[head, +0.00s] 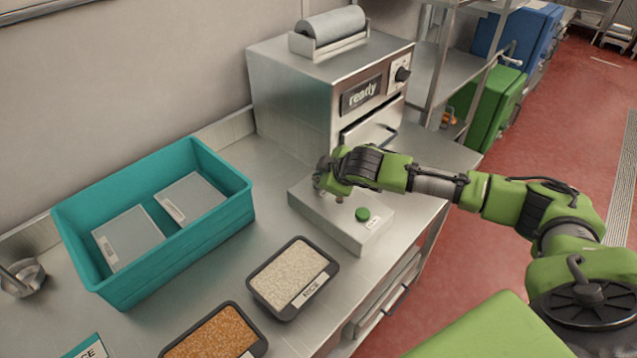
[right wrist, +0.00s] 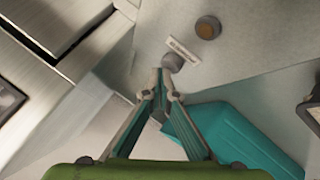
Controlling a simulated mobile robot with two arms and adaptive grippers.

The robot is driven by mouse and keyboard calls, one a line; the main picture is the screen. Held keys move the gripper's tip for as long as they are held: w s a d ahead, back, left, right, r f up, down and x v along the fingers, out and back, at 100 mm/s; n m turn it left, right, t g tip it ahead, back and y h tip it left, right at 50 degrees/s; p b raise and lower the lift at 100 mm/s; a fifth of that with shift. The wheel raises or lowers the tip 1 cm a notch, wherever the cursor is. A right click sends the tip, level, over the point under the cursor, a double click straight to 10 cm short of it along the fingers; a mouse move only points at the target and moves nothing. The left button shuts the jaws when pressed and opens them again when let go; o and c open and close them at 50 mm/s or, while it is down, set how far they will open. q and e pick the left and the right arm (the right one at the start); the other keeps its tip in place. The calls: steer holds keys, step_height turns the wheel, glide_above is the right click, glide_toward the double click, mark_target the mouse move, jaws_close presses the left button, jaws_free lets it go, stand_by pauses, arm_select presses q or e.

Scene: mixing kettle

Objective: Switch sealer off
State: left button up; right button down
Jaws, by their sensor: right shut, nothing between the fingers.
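The sealer (head: 290,92) is a steel machine with a film roll on top. Its front has a dark panel reading "ready" (head: 361,95) and a black round knob (head: 402,74). A low grey control box (head: 335,226) with a green button (head: 362,214) sits in front of it. My right gripper (head: 322,182) is shut and empty at the far left end of this box. In the right wrist view its fingertips (right wrist: 164,80) meet just beside a small grey knob (right wrist: 172,62) near a label; contact cannot be told. A brownish button (right wrist: 207,28) is beyond. My left gripper is not in view.
A teal crate (head: 170,258) with two pale labelled packs stands left on the steel counter. Black trays of rice (head: 292,277) and brown grain (head: 215,335) lie in front. Steel shelving (head: 440,70) and green and blue bins stand behind at right.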

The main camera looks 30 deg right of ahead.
steer(key=shift+f, duration=0.4)
stand_by(0.4)
steer(key=shift+r, duration=0.1)
steer(key=shift+r+p, duration=0.8)
steer(key=shift+p, duration=0.2)
step_height(320, 180, up, 5)
steer(key=p, duration=0.5)
